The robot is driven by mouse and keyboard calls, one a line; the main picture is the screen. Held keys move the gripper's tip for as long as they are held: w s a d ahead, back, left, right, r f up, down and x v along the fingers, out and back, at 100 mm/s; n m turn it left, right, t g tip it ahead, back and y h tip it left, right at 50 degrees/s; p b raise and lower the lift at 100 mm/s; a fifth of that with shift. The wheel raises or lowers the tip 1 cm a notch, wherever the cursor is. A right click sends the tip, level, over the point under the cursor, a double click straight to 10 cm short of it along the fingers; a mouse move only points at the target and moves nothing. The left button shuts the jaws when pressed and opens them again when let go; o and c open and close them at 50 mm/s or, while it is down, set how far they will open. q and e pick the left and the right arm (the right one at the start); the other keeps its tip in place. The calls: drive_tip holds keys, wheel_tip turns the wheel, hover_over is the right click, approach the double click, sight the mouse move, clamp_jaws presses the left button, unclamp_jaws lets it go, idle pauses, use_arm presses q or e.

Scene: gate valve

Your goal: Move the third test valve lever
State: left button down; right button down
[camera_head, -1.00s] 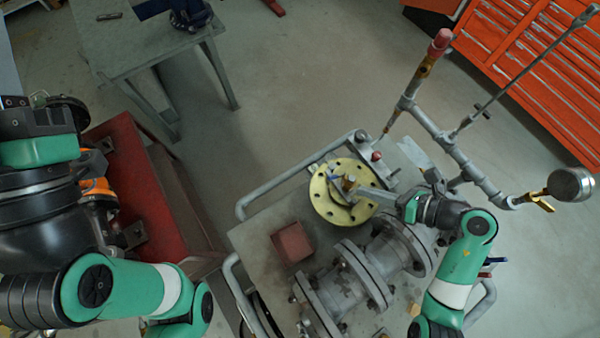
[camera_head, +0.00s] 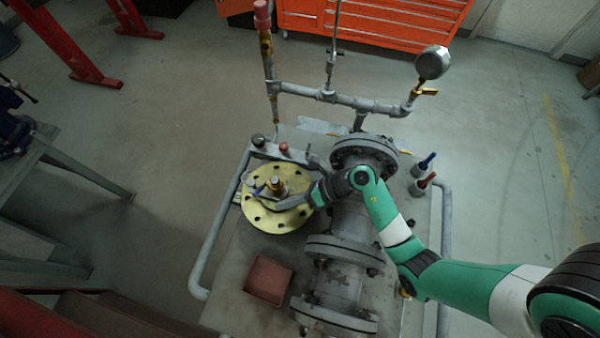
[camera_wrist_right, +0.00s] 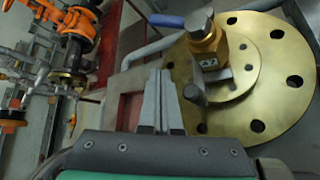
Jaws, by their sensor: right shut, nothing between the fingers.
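A brass valve (camera_head: 276,186) stands on a round brass flange (camera_head: 262,218). It has a blue lever (camera_head: 259,189) pointing left. In the right wrist view the valve body (camera_wrist_right: 207,45) is close, and the blue lever (camera_wrist_right: 166,20) reaches left from it. My right gripper (camera_head: 279,207) is shut and empty beside the valve, over the flange. Its closed fingers (camera_wrist_right: 158,75) lie left of the valve body and below the lever, apart from the lever in that view. I cannot tell which lever counts as the third. My left gripper is out of view.
Blue (camera_head: 428,159) and red (camera_head: 427,180) handles stand at the rig's right. A pipe manifold (camera_head: 350,100) with a gauge (camera_head: 433,62) and yellow lever (camera_head: 427,91) rises behind. Large flanged pipework (camera_head: 345,250) fills the middle. A red-brown box (camera_head: 268,280) sits in front of the flange.

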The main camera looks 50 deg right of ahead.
sight(261, 188)
drive_tip(key=shift+x, duration=1.2)
drive_tip(key=w+r, duration=0.2)
drive_tip(key=w, duration=0.1)
drive_tip(key=shift+w+d, duration=0.1)
drive_tip(key=shift+d, duration=0.15)
drive_tip(key=shift+r, duration=0.1)
drive_tip(key=shift+w+d+r+y+p, duration=0.25)
drive_tip(key=shift+w+r+y+p, duration=0.05)
drive_tip(key=shift+w+r+p, duration=0.1)
drive_tip(key=shift+d+m, duration=0.1)
drive_tip(key=shift+m, duration=0.3)
drive_tip(key=shift+y, duration=0.3)
